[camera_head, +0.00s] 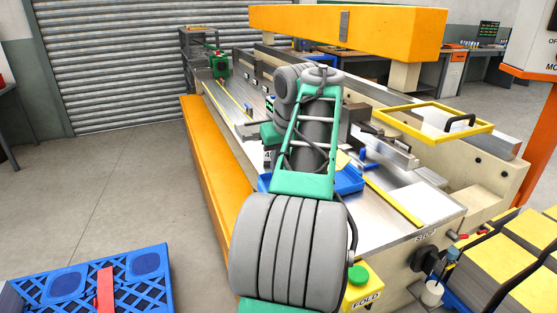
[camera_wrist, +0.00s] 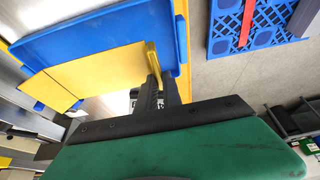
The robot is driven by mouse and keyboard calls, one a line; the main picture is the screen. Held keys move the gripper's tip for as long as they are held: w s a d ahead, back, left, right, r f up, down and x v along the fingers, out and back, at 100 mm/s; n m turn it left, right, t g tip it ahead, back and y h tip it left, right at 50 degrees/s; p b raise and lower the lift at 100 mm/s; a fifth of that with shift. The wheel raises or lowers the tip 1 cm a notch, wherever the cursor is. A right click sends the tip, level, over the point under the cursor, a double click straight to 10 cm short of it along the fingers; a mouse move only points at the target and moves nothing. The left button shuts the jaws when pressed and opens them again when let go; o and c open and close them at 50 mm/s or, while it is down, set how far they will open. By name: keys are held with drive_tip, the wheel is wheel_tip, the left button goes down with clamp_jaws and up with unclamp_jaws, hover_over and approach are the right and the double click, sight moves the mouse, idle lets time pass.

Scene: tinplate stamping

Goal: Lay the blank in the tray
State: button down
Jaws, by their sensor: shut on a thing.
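The blank is a yellow sheet (camera_wrist: 105,70) with a crease across it and a narrow upturned edge at the right. In the wrist view my gripper (camera_wrist: 157,84) is shut on that upturned edge. The sheet lies over the blue tray (camera_wrist: 105,32) and covers part of it; I cannot tell whether it touches the tray floor. In the head view the blue tray (camera_head: 350,183) sits on the metal bench, partly behind my arm. A small yellow corner of the blank (camera_head: 342,160) shows above it. My gripper is hidden behind my arm there.
The machine bench (camera_head: 425,200) has a yellow strip and a green FOLD button (camera_head: 358,274) at its near end. A yellow frame guard (camera_head: 435,122) stands at the right. A blue pallet (camera_head: 90,285) with a red bar lies on the floor at left.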

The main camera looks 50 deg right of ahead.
drive_tip(key=shift+f+b, duration=1.85)
drive_tip(key=shift+f, duration=0.85)
drive_tip(key=c, duration=1.4)
unclamp_jaws()
drive_tip(key=shift+c, duration=0.2)
drive_tip(key=shift+r, duration=0.1)
drive_tip(key=p+v, duration=0.5)
drive_tip(key=v, duration=0.2)
drive_tip(key=shift+s+a+r, duration=0.1)
drive_tip(key=shift+r, duration=0.25)
drive_tip(key=shift+f, duration=0.1)
